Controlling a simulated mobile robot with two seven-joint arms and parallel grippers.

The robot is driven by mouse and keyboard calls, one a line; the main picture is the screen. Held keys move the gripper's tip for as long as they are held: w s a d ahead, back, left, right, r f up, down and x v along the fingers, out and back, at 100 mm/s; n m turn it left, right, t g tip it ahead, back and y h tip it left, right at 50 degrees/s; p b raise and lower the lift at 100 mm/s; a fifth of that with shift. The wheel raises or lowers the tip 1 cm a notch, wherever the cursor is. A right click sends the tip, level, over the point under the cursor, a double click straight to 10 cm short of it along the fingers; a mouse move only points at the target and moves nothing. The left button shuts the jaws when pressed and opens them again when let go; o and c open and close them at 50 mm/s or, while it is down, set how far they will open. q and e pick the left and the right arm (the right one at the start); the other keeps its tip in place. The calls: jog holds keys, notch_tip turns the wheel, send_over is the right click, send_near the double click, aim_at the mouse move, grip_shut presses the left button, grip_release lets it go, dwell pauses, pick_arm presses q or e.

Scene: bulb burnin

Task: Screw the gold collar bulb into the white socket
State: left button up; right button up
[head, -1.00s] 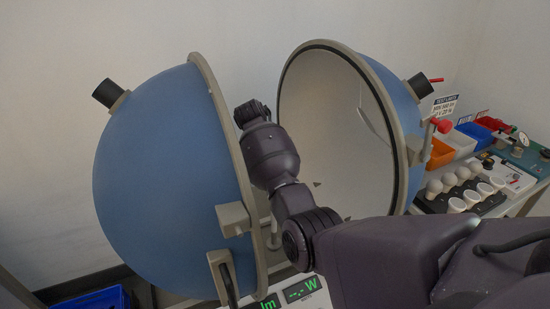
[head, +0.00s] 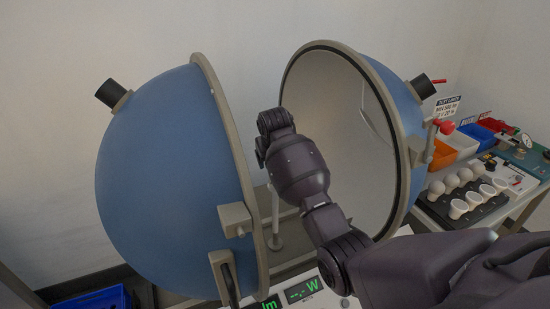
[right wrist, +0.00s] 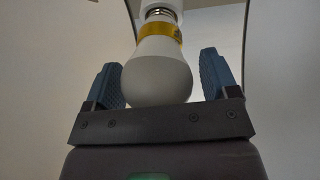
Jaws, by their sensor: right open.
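In the right wrist view, a white bulb (right wrist: 158,78) with a gold collar (right wrist: 160,31) has its metal base at the mouth of the white socket (right wrist: 160,5) at the top edge. Whether it is fully seated I cannot tell. My right gripper (right wrist: 161,72) is open, with one blue finger on each side of the bulb and visible gaps between them. The rounded end of the bulb is near the palm. In the head view, my right arm reaches between the two sphere halves; its fingers, the bulb and the socket cannot be made out there. My left gripper is not in view.
Blue sphere halves stand open at left (head: 160,170) and right (head: 340,140). A thin post (head: 276,222) rises between them. A display panel (head: 303,290) is below. A bench at right carries a black rack (head: 470,212) of several white bulbs, plus coloured bins (head: 462,144).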

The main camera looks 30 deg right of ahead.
jog(key=shift+n+y, duration=0.4)
jog(key=shift+n, duration=0.6)
jog(key=shift+c, duration=0.4)
jog(key=c, duration=0.7)
jog(key=m+h, duration=0.1)
jog(key=m, duration=0.4)
jog(key=shift+g+h, duration=0.4)
jog(key=m+g, duration=0.1)
jog(key=m, duration=0.2)
jog(key=m+g+h, duration=0.1)
jog(key=m, duration=0.2)
jog(key=shift+s+f, duration=0.15)
jog(key=shift+s, duration=0.05)
jog(key=m+g, duration=0.2)
jog(key=m, duration=0.3)
jog(key=shift+s+m, duration=0.1)
jog(key=shift+m, duration=0.3)
jog(key=m+g, duration=0.1)
jog(key=m, duration=0.2)
jog(key=m+g, duration=0.1)
jog(key=m, duration=0.2)
jog(key=shift+s+d+g+y, duration=0.15)
jog(key=shift+s+g+y, duration=0.05)
jog(key=shift+g+y, duration=0.1)
jog(key=o, duration=0.8)
